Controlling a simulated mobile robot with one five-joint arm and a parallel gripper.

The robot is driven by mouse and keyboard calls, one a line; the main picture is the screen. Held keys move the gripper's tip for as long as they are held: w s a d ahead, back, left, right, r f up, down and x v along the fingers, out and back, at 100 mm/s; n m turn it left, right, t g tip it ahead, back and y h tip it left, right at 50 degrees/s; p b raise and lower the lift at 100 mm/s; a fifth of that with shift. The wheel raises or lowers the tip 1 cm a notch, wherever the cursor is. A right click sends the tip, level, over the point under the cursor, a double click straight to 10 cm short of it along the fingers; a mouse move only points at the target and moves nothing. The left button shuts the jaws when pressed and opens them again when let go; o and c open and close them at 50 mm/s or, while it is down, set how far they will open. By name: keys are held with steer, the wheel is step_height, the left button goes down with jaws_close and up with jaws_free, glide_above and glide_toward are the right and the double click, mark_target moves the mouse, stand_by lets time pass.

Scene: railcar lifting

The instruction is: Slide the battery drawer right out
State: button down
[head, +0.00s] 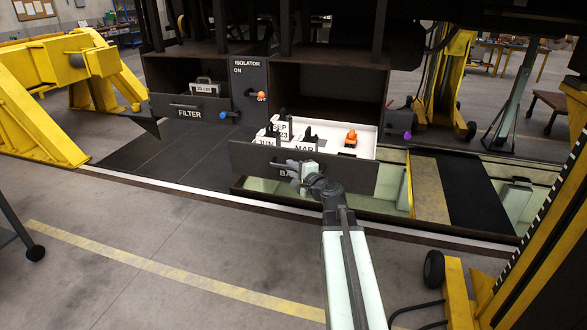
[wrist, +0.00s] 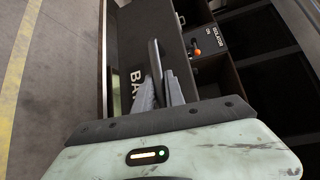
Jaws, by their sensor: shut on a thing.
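The battery drawer (head: 347,179) is dark, with a front lettered "BA" and the rest hidden by my gripper. It stands partly out of its bay under the railcar, its white inside (head: 370,148) showing. My gripper (head: 296,173) is at the drawer front, shut on its bar handle. In the wrist view the two fingers (wrist: 158,92) close around the dark handle (wrist: 154,55), beside the drawer front (wrist: 130,40) and its "BA" lettering. Cards reading "SEP 23", "JUN" and "MAR" (head: 304,149) and an orange item (head: 351,138) show in the drawer.
Left of the bay is an isolator panel (head: 250,85) with an orange-tipped lever. Further left, the filter drawer (head: 186,108) stands out. A pit (head: 395,185) lies below and to the right. A yellow jack (head: 455,290) stands at the right.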

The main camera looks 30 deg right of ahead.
stand_by(0.4)
steer(key=c, duration=1.4)
jaws_free()
steer(key=shift+s, duration=0.15)
